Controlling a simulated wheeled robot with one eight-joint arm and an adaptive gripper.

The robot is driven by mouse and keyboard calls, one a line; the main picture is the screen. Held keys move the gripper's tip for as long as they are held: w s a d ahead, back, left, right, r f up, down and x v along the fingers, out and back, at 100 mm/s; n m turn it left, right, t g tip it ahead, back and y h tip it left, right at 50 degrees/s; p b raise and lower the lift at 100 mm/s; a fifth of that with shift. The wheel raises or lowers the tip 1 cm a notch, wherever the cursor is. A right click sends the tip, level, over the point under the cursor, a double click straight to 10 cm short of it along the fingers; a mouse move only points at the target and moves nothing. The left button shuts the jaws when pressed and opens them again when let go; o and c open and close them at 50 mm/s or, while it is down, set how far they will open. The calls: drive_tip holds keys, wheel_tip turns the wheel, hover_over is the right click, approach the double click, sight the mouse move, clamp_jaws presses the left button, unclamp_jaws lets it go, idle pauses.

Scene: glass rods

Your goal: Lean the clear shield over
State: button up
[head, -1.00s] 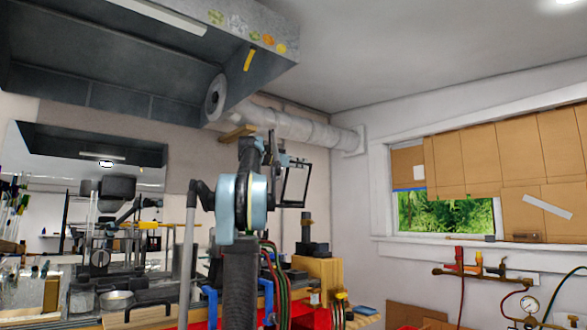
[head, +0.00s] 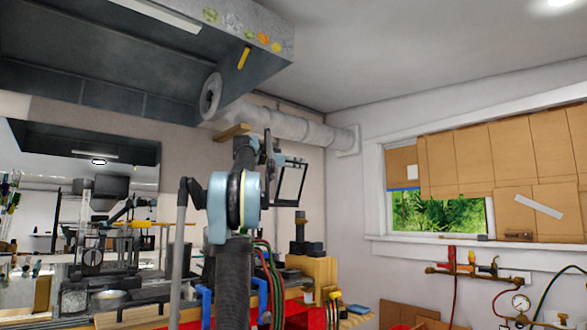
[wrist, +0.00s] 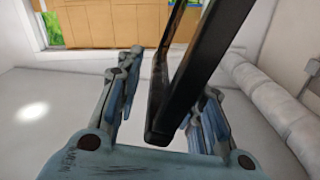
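The clear shield (head: 291,184) is a see-through pane in a black frame, upright and slightly tilted, beyond and right of my arm in the head view. In the wrist view its black frame (wrist: 190,75) runs up between the two fingers, with its lower corner near the gripper's palm. My gripper (wrist: 165,105) has its fingers spread apart, with a visible gap on the left side of the frame. Whether the right finger touches the frame cannot be told. In the head view my gripper (head: 268,155) is small and partly hidden by my arm.
A dark hood (head: 120,60) hangs above at the left, with a silver duct (head: 285,125) running to the wall. A cluttered bench (head: 130,318) lies below, with a wooden block (head: 316,272). Gas hoses and a gauge (head: 521,303) are at the right.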

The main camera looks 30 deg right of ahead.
drive_tip(key=s+a, duration=0.2)
drive_tip(key=a, duration=1)
drive_tip(key=shift+f, duration=0.1)
